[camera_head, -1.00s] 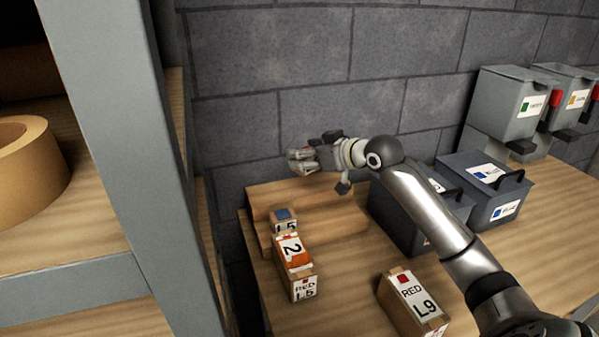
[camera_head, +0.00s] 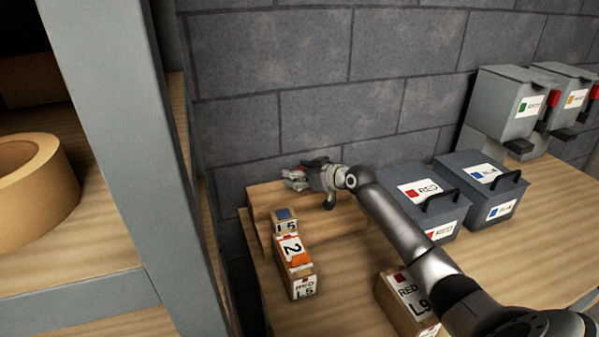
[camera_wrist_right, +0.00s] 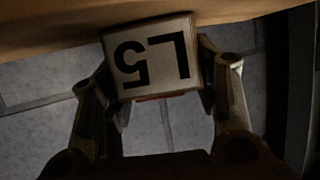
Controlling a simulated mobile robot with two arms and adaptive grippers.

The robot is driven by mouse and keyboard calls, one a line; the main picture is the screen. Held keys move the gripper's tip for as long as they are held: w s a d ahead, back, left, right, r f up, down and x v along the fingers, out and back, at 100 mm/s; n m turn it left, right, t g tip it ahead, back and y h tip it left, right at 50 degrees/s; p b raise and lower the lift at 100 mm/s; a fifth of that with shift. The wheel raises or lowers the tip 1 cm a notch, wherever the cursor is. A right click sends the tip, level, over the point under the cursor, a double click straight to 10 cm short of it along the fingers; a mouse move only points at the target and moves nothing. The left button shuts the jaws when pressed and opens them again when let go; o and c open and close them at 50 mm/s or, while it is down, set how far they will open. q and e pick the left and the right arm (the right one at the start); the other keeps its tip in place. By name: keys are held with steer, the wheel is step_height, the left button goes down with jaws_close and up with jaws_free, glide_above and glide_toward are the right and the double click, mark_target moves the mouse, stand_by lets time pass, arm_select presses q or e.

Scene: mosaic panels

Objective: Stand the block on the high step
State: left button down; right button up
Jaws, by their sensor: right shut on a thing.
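My right gripper (camera_head: 294,179) is shut on a small block and holds it at the back of the wooden steps. In the right wrist view the held block (camera_wrist_right: 153,60) shows a white face marked L5, upside down in the picture, between the two fingers. In the head view the fingers mostly hide it, with a bit of red showing. The high step (camera_head: 262,196) is the rear wooden level, just below the gripper. I cannot tell whether the block touches it. A small blue-topped block (camera_head: 284,220) stands on the lower step (camera_head: 335,226). My left gripper is not in view.
An orange-labelled block (camera_head: 295,262) marked 2 and RED L5 stands before the steps. A RED L9 block (camera_head: 405,302) is partly behind my arm. Lidded RED (camera_head: 425,205) and BLUE (camera_head: 490,190) bins stand right. A shelf post (camera_head: 120,150) is left; a wall stands behind.

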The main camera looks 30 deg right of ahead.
steer(key=o, duration=1)
steer(key=shift+f, duration=0.1)
steer(key=shift+s+d+r, duration=0.1)
steer(key=shift+s+r, duration=0.15)
steer(key=shift+s, duration=0.25)
steer(key=shift+b+v, duration=1)
steer(key=shift+v, duration=4.55)
steer(key=shift+w, duration=0.1)
